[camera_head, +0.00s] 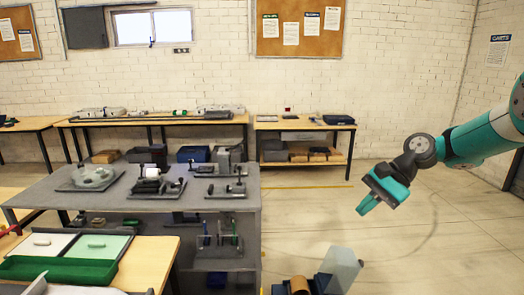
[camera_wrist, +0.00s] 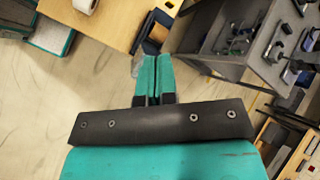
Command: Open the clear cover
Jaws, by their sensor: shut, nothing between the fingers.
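A clear, pale panel (camera_head: 343,265) stands tilted up at the bottom of the head view, beside a dark block with a brown roll (camera_head: 300,285). It may be the clear cover; its lower part is cut off by the frame. A clear round dome-like piece (camera_head: 93,176) also sits on the grey table. My gripper (camera_head: 367,206) hangs in the air at the right, above and apart from the tilted panel. In the wrist view its teal fingers (camera_wrist: 152,60) are together and empty. A small pale, see-through patch shows beside the fingers; I cannot tell what it is.
A grey table (camera_head: 45,195) with several black fixtures stands at the left. A wooden table (camera_head: 150,262) with a green tray (camera_head: 60,268) is at the front left. Wooden benches (camera_head: 150,118) line the back wall. The floor (camera_head: 440,230) at the right is clear.

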